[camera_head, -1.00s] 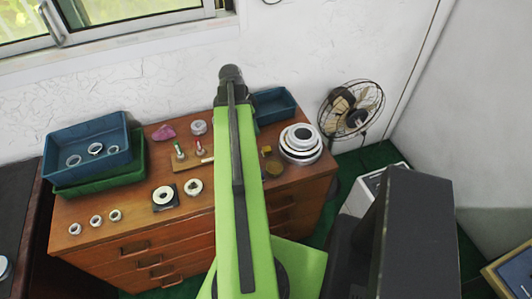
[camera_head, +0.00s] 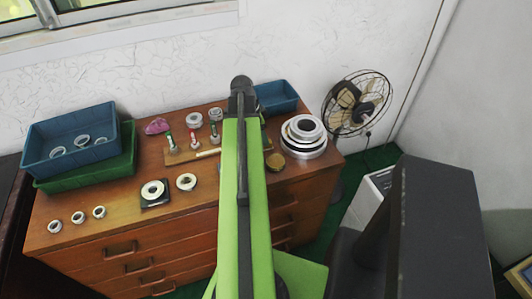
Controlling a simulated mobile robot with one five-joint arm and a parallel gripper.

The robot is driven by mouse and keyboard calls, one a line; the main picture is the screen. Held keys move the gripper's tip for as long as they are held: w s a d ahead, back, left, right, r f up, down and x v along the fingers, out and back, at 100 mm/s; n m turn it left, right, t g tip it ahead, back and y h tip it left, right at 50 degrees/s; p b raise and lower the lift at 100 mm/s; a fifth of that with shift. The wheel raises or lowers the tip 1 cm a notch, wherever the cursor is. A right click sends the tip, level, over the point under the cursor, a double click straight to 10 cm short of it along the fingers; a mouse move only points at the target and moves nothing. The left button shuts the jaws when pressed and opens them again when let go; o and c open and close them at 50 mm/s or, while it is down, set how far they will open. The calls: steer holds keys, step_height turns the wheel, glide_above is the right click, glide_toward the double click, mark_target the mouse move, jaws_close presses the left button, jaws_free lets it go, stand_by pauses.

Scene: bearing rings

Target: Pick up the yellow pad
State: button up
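I cannot make out a clear yellow pad; part of the dresser top is hidden behind my arm. A small round ochre-brown disc (camera_head: 275,161) lies right of my arm, in front of the stacked metal rings; I cannot tell if it is the pad. My green arm reaches out over the dresser (camera_head: 105,200). The dark end of the arm, with my gripper (camera_head: 241,84), is near the back edge of the dresser top in the picture. Its fingers cannot be made out, so neither opening nor contents show.
Stacked rings (camera_head: 303,138) stand at the right. A blue bin (camera_head: 276,97) is at the back. A blue tray (camera_head: 70,135) in a green one (camera_head: 125,165) is at left. A wooden board (camera_head: 177,157) with upright pegs, loose rings and a pink lump (camera_head: 156,126) lie between. A fan (camera_head: 358,103) stands right.

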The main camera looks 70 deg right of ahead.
steer(key=b+x, duration=0.5)
steer(key=shift+s+f, duration=0.15)
steer(key=shift+s, duration=0.15)
steer(key=shift+r, duration=0.2)
jaws_close()
